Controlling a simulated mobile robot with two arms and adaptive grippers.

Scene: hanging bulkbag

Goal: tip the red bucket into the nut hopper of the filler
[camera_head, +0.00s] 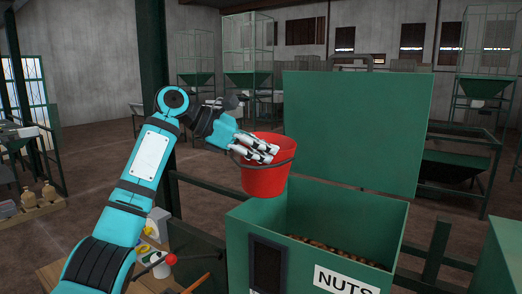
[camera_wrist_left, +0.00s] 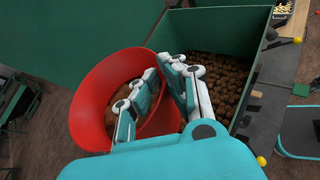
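The red bucket (camera_head: 265,178) hangs in the air at the left side of the hopper, close to upright. It also shows in the left wrist view (camera_wrist_left: 95,88), with brown contents inside. My left gripper (camera_head: 257,150) is shut on the bucket's rim, one finger inside and one outside, as the left wrist view shows (camera_wrist_left: 158,92). The green nut hopper (camera_head: 240,245), labelled NUTS, stands open at the lower right with brown nuts (camera_wrist_left: 215,80) inside. I cannot tell how far the bucket overlaps the opening. My right gripper is not in view.
The hopper's raised green lid (camera_head: 352,125) stands behind its opening. A wooden table (camera_head: 150,284) with small items is at the lower left. A dark green rail (camera_head: 210,190) runs behind the hopper. Green frames with funnels (camera_head: 248,80) stand farther back.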

